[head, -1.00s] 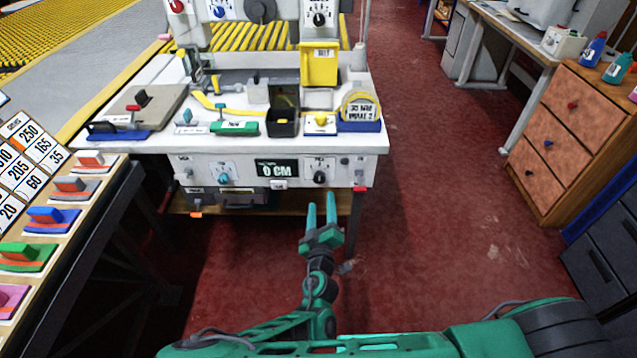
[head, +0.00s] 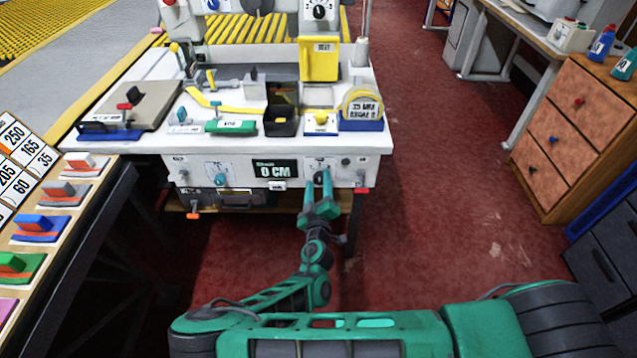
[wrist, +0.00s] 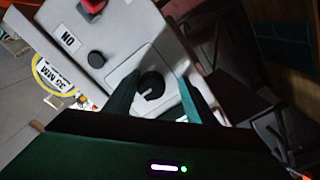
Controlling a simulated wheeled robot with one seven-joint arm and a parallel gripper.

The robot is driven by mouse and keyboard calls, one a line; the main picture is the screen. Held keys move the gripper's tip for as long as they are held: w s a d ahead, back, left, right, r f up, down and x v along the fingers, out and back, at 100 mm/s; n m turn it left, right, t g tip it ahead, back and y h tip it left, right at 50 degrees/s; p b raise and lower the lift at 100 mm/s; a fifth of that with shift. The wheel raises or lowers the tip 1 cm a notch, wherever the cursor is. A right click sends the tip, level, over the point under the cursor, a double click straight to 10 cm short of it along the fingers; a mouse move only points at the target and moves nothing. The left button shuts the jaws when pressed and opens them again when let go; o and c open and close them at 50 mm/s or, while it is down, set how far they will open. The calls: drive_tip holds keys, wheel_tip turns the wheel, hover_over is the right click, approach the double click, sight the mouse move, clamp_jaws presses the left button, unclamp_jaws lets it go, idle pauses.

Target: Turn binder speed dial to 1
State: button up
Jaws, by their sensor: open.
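A black dial (head: 319,180) with a white plate sits at the right of the machine's front panel, beside the "0 CM" display (head: 276,171). My gripper (head: 317,187) is right in front of it and partly covers it. In the wrist view the black dial (wrist: 151,86) lies between the two open teal fingers (wrist: 160,80); its white mark points down and left in the picture. I cannot read its label or numbers, and cannot tell whether the fingers touch it. A teal dial (head: 220,180) is at the panel's left, and another black dial (head: 319,12) is higher up.
A small black knob (wrist: 96,59) near an "ON" label and a red switch (head: 361,190) sit to the right of the dial. The tabletop (head: 400,120) edge overhangs above, with a tape measure (head: 361,104) on it. A wooden drawer unit (head: 570,130) stands right; red floor between is clear.

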drive_tip(key=shift+w+f, duration=0.1)
drive_tip(key=c, duration=0.4)
drive_tip(key=shift+s+r, duration=0.3)
drive_tip(key=shift+s, duration=0.1)
drive_tip(key=c, duration=0.6)
drive_tip(key=shift+s+r, duration=0.1)
drive_tip(key=shift+s, duration=0.15)
drive_tip(key=shift+c, duration=0.2)
drive_tip(key=shift+d, duration=0.1)
